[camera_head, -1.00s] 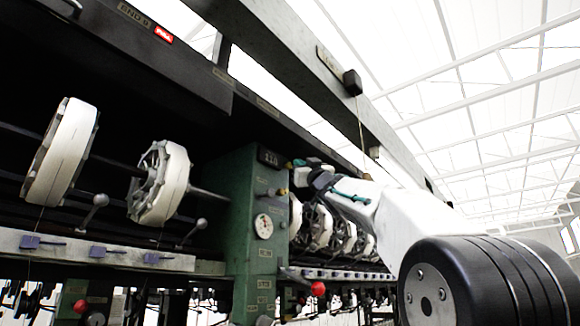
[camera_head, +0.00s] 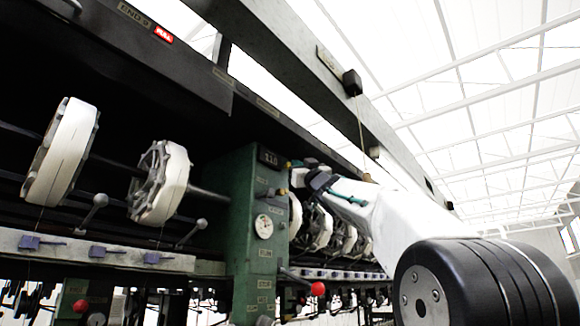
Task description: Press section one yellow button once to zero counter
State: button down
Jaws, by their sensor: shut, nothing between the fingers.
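The green section post (camera_head: 243,250) stands in the middle of the head view. A small dark counter (camera_head: 270,157) is near its top, with digits too small to read surely. A small yellowish button (camera_head: 283,192) shows below the counter, at the post's right edge. My gripper (camera_head: 292,164) is shut and empty, at the upper right of the post, close to the counter and above the button. Its tips are small and partly lost against the dark machine, so I cannot tell whether they touch the post.
White reels (camera_head: 160,182) on a shaft stand to the left, with more behind my arm. A long grey beam (camera_head: 290,75) runs overhead.

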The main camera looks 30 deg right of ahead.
jog(key=shift+w+a, duration=0.15)
jog(key=shift+w, duration=0.35)
dwell(0.3)
jog(key=shift+s, duration=0.1)
jog(key=shift+s+d, duration=0.3)
jog(key=shift+s, duration=0.5)
jog(key=s, duration=0.1)
jog(key=s+d, duration=0.1)
jog(key=s, duration=0.2)
jog(key=shift+s+d, duration=0.35)
jog(key=shift+f+h, duration=0.15)
jog(key=shift+h, duration=0.15)
dwell(0.6)
